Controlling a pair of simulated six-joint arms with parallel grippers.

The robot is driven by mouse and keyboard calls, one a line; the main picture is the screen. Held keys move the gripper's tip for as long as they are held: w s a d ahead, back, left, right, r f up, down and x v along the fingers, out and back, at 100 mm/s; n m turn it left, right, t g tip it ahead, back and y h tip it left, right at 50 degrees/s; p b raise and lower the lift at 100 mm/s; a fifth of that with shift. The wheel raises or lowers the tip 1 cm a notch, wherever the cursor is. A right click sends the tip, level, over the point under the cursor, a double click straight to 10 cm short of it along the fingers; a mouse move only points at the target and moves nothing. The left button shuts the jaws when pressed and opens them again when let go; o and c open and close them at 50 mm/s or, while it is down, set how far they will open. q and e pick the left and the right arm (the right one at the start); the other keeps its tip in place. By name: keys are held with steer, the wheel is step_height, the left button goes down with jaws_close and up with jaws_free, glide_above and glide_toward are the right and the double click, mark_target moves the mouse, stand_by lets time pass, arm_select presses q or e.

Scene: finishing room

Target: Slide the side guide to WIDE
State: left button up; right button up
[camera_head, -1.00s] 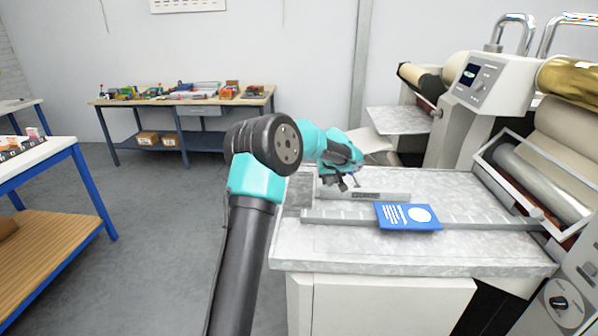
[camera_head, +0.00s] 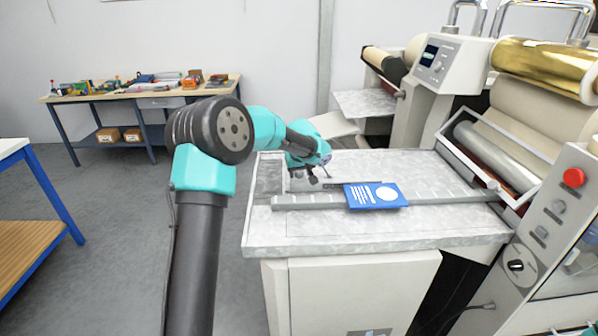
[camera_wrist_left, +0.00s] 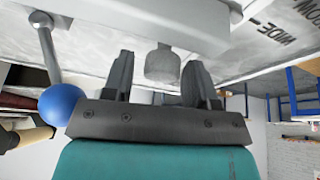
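The side guide appears to be the long grey bar (camera_head: 440,200) lying across the marbled feed table of the laminating machine. In the left wrist view, a grey round knob (camera_wrist_left: 162,66) sits under a pale bar (camera_wrist_left: 130,22). My left gripper (camera_head: 318,178) is over the table's left part, behind the bar and left of the blue card (camera_head: 375,195). In the wrist view its two fingers (camera_wrist_left: 158,80) are apart on either side of the knob, with gaps showing. My right gripper is not in view.
A blue ball on a lever (camera_wrist_left: 62,105) is close to the left of the gripper in the wrist view. Rollers (camera_head: 520,150) and a red button (camera_head: 573,177) are at the right. A cluttered workbench (camera_head: 140,92) stands at the back left.

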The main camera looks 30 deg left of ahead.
arm_select(q)
steer(key=shift+o, duration=0.4)
steer(key=v, duration=1.7)
steer(key=shift+r, duration=0.25)
steer(key=shift+w, duration=0.1)
